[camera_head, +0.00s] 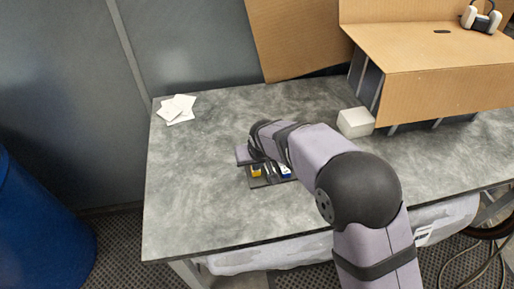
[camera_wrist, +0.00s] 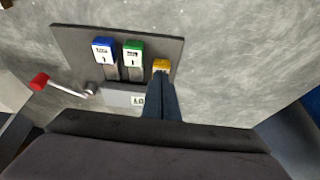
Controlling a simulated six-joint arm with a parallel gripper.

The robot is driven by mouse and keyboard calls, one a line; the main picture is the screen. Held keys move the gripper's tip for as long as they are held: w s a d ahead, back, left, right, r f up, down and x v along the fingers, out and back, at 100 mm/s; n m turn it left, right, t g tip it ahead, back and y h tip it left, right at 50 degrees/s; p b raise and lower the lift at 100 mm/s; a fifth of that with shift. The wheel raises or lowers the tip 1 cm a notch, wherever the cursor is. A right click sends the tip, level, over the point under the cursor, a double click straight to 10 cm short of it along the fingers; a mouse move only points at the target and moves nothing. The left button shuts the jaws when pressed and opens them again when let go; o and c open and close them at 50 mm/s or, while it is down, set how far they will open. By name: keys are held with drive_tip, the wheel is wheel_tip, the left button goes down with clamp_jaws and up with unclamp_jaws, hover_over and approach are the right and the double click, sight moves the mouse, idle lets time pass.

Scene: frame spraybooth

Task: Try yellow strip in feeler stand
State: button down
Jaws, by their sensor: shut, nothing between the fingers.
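The yellow strip (camera_wrist: 161,66) stands at the right end of a dark base (camera_wrist: 73,39) in the wrist view; only its yellow top shows clearly. In the head view its yellow end (camera_head: 256,172) shows below my wrist. A grey block with a printed label (camera_wrist: 120,97), apparently part of the feeler stand, lies along the base's near side. My gripper (camera_wrist: 161,78) is shut and empty, its fingertips right at the near side of the yellow top. I cannot tell whether they touch it. The fingers hide the strip's lower part and the block's right end.
A blue-topped strip (camera_wrist: 103,49) and a green-topped strip (camera_wrist: 133,52) stand close left of the yellow one. A red-tipped lever (camera_wrist: 40,81) sticks out left. White cards (camera_head: 177,108), a white box (camera_head: 355,122) and a cardboard booth (camera_head: 440,90) are farther off.

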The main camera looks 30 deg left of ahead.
drive_tip(key=shift+s+d+f+b, duration=0.2)
drive_tip(key=shift+s+d+b, duration=0.15)
drive_tip(key=shift+s+d, duration=0.7)
idle(0.9)
drive_tip(key=shift+w+r, duration=0.1)
drive_tip(key=shift+r, duration=0.1)
wheel_tip(320, 180, up, 7)
drive_tip(key=p, duration=0.5)
idle(0.6)
drive_tip(key=shift+a, duration=0.15)
